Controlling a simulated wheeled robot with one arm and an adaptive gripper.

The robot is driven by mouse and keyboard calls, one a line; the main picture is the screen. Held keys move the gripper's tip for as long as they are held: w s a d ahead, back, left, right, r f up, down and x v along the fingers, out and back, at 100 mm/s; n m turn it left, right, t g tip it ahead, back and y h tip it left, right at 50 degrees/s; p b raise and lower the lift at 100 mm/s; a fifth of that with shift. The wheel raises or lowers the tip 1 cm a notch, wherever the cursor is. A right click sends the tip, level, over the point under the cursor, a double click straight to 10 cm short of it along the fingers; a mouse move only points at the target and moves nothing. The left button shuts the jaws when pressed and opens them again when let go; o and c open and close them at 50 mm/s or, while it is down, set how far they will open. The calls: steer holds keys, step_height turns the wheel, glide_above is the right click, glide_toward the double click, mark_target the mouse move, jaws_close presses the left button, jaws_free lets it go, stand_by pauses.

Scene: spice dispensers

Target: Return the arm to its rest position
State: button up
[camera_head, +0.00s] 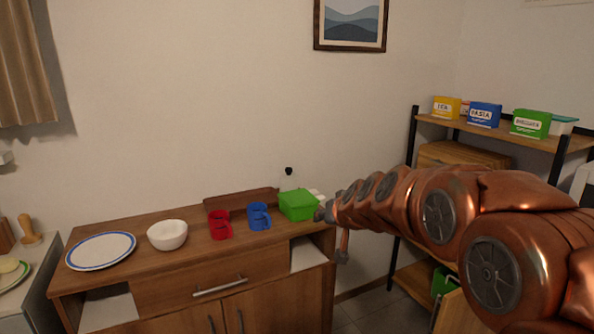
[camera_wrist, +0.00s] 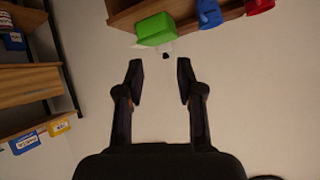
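My copper-coloured arm reaches in from the right in the head view. My gripper (camera_head: 327,212) is at its far end, close to the right end of the wooden sideboard (camera_head: 160,275), and looks small there. In the wrist view my gripper (camera_wrist: 159,80) has its two dark fingers apart, with nothing between them.
A white bowl (camera_head: 167,235) and a blue-rimmed plate (camera_head: 101,251) are on the sideboard's left. A dark-topped bottle (camera_head: 289,171) is behind the green dispenser. A shelf (camera_head: 505,134) with yellow, blue and green boxes stands at the right, behind my arm.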

steer(key=s+d+f+g+h+p, duration=0.1)
steer(key=s+d+g+p, duration=0.1)
steer(key=s, duration=1.4)
steer(key=s+d+f+g+h+p, duration=0.1)
steer(key=s+d+g, duration=0.4)
steer(key=s, duration=1.1)
steer(key=s+d+f+g+h+p, duration=0.1)
steer(key=s+g+p, duration=0.4)
steer(key=s, duration=1.1)
steer(key=d+f, duration=0.1)
steer(key=d, duration=0.1)
steer(key=shift+d+f+g, duration=0.3)
steer(key=shift+f, duration=0.1)
